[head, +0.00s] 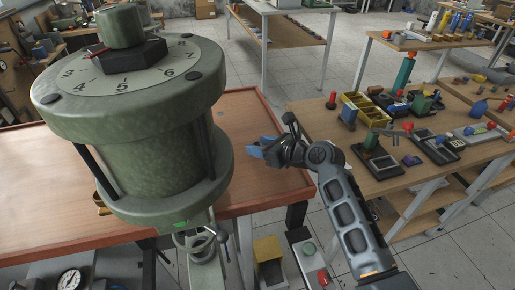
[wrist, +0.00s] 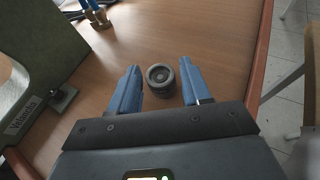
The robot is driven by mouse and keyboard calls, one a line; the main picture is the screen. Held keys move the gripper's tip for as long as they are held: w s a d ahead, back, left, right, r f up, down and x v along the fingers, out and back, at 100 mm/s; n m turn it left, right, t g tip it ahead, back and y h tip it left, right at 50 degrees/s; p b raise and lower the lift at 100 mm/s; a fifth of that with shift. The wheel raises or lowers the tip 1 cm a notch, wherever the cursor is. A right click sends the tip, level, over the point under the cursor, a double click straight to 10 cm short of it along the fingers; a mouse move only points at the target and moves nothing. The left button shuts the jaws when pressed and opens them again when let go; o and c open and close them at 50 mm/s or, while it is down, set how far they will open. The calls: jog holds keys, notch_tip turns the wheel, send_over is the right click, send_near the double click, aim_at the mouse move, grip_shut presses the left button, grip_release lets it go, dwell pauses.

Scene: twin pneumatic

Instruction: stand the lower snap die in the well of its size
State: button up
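A small dark grey round piece with a ringed, hollow top (wrist: 161,80), which may be the lower snap die, stands on the wooden table in the wrist view. My gripper (wrist: 158,68) is open, with one blue finger on each side of this piece; I cannot tell whether either finger touches it. In the head view my gripper (head: 260,147) is over the right part of the table, and the piece is hidden there. I cannot make out a well of its size in either view.
A big green machine with a numbered dial (head: 140,110) stands at the left and hides much of the wooden table (head: 255,110). Its grey-green foot (wrist: 45,75) is left of my fingers. A brass-coloured part (wrist: 98,16) stands beyond. A cluttered bench (head: 385,180) is at right.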

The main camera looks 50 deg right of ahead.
grip_shut()
jog(key=shift+r, duration=0.2)
